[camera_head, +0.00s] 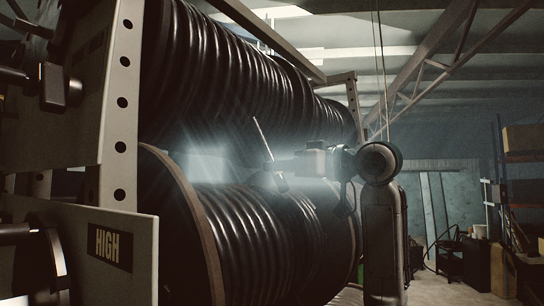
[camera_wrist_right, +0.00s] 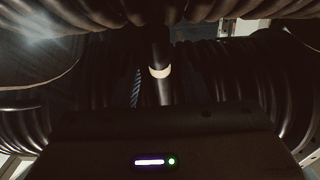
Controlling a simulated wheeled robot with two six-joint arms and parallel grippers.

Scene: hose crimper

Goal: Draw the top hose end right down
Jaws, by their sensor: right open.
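In the head view my right gripper (camera_head: 268,160) is open, in front of the gap between the upper hose reel (camera_head: 240,75) and the lower hose reel (camera_head: 250,240). Its fingers are spread, one pointing up and one down, and I see nothing held between them. In the right wrist view a dark hose end (camera_wrist_right: 162,88) with a pale ring stands near the middle, beyond the gripper's dark housing. I cannot tell from which reel it hangs. Whether it lies between the fingers is unclear. My left gripper is not seen.
A perforated steel upright (camera_head: 122,110) and a plate marked HIGH (camera_head: 110,250) stand at the left. A wooden flange (camera_head: 190,220) edges the lower reel. Shelving (camera_head: 515,180) stands at the far right. Open floor lies right of my right arm. Bright haze veils the reel gap.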

